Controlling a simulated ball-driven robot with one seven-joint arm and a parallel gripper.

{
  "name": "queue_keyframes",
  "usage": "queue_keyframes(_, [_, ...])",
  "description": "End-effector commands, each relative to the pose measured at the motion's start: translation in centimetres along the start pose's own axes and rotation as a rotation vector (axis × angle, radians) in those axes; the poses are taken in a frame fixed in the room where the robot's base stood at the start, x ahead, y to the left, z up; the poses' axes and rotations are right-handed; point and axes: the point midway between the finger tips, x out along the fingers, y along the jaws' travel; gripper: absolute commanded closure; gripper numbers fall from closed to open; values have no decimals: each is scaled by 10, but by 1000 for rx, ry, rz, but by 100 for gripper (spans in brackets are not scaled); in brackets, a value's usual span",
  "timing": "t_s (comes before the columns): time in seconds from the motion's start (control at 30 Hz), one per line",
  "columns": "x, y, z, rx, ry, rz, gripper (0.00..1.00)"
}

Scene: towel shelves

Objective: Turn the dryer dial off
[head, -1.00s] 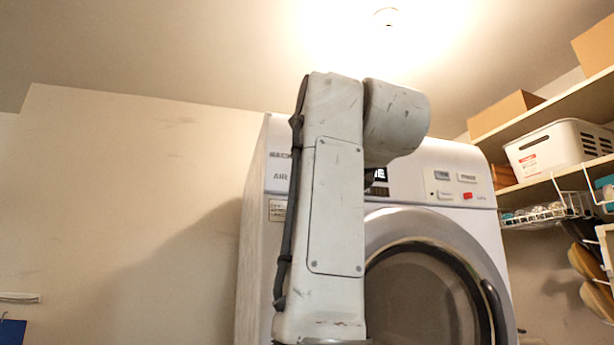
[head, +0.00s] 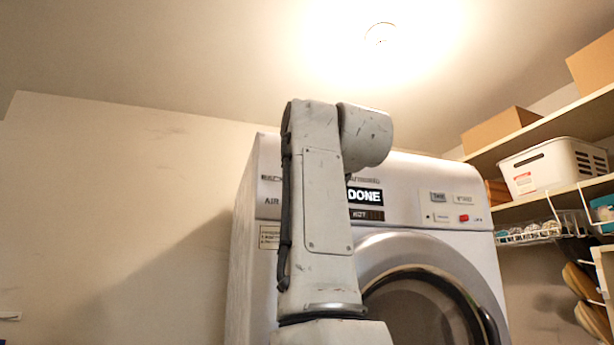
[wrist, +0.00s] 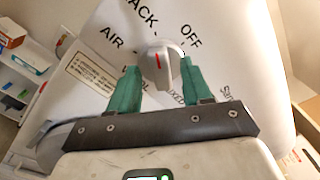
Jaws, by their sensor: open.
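The white dryer (head: 440,195) stands ahead in the head view, with its dial hidden behind my arm. In the wrist view the grey dial (wrist: 162,72) shows with a red mark on its upper part. "OFF" is printed to its upper right, "AIR" to its left and a word ending in "ACK" above. The red mark points roughly upward, left of "OFF". My gripper (wrist: 158,64) is open, with one green finger on each side of the dial. I cannot tell whether either finger touches it. My gripper is hidden in the head view.
The dryer display (head: 364,197) reads "DONE", with "HOT" below. A red button (head: 463,218) is on the panel's right. Shelves at right hold cardboard boxes (head: 500,130), a white basket (head: 553,166) and a wire rack (head: 530,234). Bare wall lies to the left.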

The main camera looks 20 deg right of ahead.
Motion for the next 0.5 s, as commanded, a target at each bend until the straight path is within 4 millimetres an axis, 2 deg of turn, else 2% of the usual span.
queue_keyframes(0.13, [9,-1,0,0,1,0,51])
queue_keyframes(0.43, [11,1,-1,0,1,0,51])
queue_keyframes(0.5, [11,1,-1,0,0,0,58])
